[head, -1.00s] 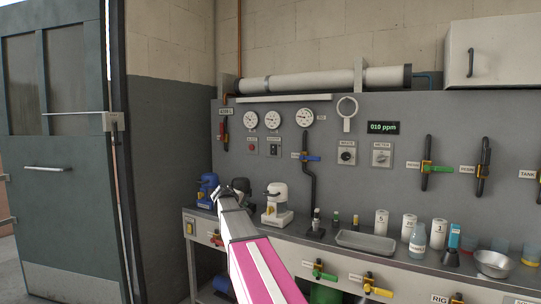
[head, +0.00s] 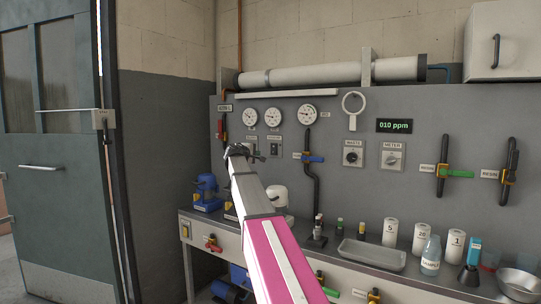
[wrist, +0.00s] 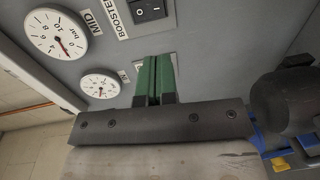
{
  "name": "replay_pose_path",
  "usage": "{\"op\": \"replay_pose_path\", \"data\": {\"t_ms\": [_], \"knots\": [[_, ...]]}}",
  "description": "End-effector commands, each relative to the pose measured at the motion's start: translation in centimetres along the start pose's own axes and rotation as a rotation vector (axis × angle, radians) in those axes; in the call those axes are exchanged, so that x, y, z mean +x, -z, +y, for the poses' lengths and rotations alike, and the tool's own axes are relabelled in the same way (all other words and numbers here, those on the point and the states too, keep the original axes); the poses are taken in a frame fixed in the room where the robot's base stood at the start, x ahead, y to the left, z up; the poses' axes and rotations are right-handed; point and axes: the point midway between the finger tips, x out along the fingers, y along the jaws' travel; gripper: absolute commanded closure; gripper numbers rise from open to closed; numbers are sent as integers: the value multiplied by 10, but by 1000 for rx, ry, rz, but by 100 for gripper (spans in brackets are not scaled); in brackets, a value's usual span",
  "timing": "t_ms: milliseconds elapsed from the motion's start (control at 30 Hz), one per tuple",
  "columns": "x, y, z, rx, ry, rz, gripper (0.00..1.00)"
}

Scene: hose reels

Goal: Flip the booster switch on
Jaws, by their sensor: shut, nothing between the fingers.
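The booster switch (wrist: 151,10) is a black rocker marked O and I on a grey plate labelled BOOSTER, partly cut off at the top of the wrist view. In the head view its plate (head: 276,149) is on the grey wall panel, below the gauges. My gripper (wrist: 157,58) shows two green fingers shut together with nothing between them. In the wrist view the fingertips are below the switch in the picture, apart from it. In the head view my gripper (head: 240,150) is just left of the switch plate and covers part of the neighbouring control.
Dial gauges (head: 274,117) sit above the switch. Dosing pumps (head: 206,192), a metal tray (head: 371,255) and bottles stand on the bench below. A dark door (head: 60,180) is at left.

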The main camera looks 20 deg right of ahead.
Motion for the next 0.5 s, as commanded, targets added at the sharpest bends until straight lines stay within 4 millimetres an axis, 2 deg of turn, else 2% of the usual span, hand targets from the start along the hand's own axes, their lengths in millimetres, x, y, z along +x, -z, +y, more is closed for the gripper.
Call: {"op": "replay_pose_path", "data": {"t_ms": [167,500], "knots": [[12,1,0,1,1,-2,100],[73,2,0,0,1,-1,100]]}}
